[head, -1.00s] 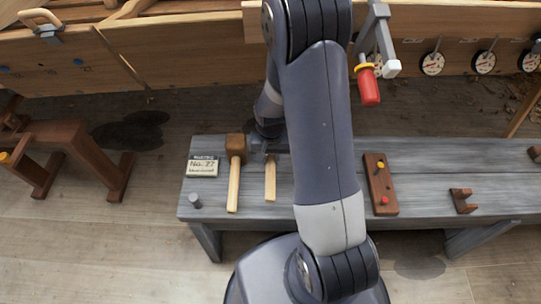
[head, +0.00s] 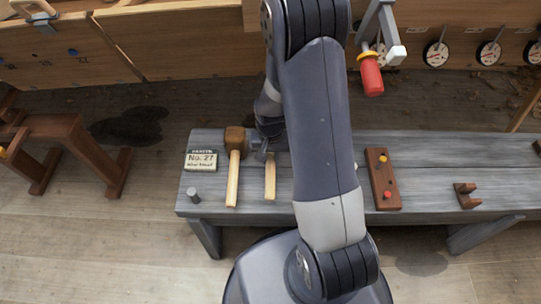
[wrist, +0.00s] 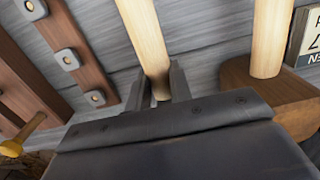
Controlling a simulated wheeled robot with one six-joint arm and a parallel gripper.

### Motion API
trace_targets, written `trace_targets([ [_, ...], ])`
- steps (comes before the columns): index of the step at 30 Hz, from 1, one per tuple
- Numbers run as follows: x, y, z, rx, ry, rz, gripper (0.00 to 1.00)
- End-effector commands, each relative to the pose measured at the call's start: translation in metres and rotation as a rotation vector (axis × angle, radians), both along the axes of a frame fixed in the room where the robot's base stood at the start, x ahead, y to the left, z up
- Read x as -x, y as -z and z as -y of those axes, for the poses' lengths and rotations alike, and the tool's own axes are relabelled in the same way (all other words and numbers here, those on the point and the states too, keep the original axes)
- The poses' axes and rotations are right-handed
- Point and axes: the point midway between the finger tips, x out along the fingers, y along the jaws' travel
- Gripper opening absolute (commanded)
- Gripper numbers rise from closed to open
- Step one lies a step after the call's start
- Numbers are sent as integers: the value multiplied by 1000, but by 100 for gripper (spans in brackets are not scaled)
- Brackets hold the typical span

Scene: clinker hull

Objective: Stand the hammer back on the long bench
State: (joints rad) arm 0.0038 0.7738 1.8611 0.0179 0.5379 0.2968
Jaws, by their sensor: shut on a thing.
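The hammer shows as a pale wooden handle (head: 270,181) over the left part of the long grey bench (head: 335,185). My gripper (head: 267,153) is at the far end of this handle. In the wrist view the handle (wrist: 145,38) runs between the two fingers, and my gripper (wrist: 162,88) is shut on it. The hammer's head is hidden behind my gripper. I cannot tell whether the hammer touches the bench top.
A wooden mallet (head: 233,165) is close to the left of the hammer. A No. 27 sign (head: 201,161) and a small grey peg (head: 193,195) are farther left. A brown pegged board (head: 382,178) and a notched block (head: 466,196) are right of my arm.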

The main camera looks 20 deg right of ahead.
Motion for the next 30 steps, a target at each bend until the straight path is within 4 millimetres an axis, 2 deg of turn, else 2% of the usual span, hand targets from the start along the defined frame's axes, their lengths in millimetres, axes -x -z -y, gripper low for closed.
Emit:
trace_targets([
  [4, -1, 3, 0, 0, 0, 2, 0],
  [5, -1, 3, 0, 0, 0, 2, 21],
  [14, 0, 3, 0, 0, 0, 1, 46],
  [23, 0, 0, 0, 0, 0, -1, 46],
  [30, 0, -27, 0, 0, 0, 0, 46],
])
